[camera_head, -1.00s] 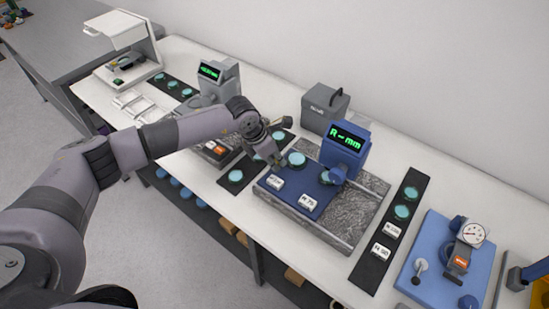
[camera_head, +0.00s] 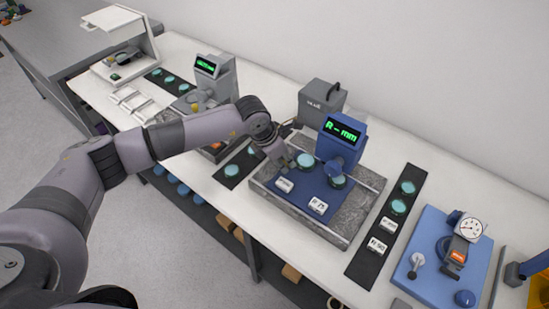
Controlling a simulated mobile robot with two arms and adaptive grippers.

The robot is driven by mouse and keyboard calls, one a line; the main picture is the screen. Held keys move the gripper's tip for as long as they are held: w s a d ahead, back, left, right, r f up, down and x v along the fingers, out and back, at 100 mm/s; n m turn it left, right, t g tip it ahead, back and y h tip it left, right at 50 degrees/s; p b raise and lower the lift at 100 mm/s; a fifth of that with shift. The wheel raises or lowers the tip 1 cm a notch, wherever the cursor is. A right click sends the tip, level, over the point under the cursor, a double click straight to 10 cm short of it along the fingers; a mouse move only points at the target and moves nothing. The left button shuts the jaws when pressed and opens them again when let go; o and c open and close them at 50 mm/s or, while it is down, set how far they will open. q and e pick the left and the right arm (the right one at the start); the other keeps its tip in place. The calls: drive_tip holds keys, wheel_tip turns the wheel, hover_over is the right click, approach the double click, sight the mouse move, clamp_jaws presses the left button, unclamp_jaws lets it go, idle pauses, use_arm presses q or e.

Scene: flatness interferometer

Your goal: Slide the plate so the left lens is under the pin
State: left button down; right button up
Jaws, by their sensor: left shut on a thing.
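The blue plate (camera_head: 302,191) lies on a speckled grey granite base (camera_head: 356,213). It carries two teal lenses and two white labels. The left lens (camera_head: 305,161) is to the left of the blue gauge (camera_head: 343,137), whose display reads "R - mm". The right lens (camera_head: 338,181) is at the foot of the gauge, partly covered by its head. I cannot make out the pin itself. My left gripper (camera_head: 287,165) is shut on the plate's left end, beside the left lens; the fingertips are small. My right gripper is not in view.
A black strip (camera_head: 368,261) with lenses and labels lies right of the base. A blue dial gauge stand (camera_head: 427,272) is further right. A grey box (camera_head: 319,103) stands behind. Another dark strip (camera_head: 229,180) with a lens is left of the base.

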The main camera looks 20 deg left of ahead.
use_arm(q)
drive_tip(key=b, duration=0.2)
hover_over(309, 180)
drive_tip(key=s+a, duration=0.2)
drive_tip(key=shift+w+d, duration=0.25)
drive_tip(key=shift+a, duration=0.2)
drive_tip(key=shift+s+d, duration=0.1)
drive_tip(key=c, duration=1.8)
unclamp_jaws()
drive_tip(key=shift+d, duration=0.1)
drive_tip(key=o, duration=0.3)
drive_tip(key=shift+r, duration=0.15)
drive_tip(key=v, duration=1.1)
drive_tip(key=shift+r, duration=0.4)
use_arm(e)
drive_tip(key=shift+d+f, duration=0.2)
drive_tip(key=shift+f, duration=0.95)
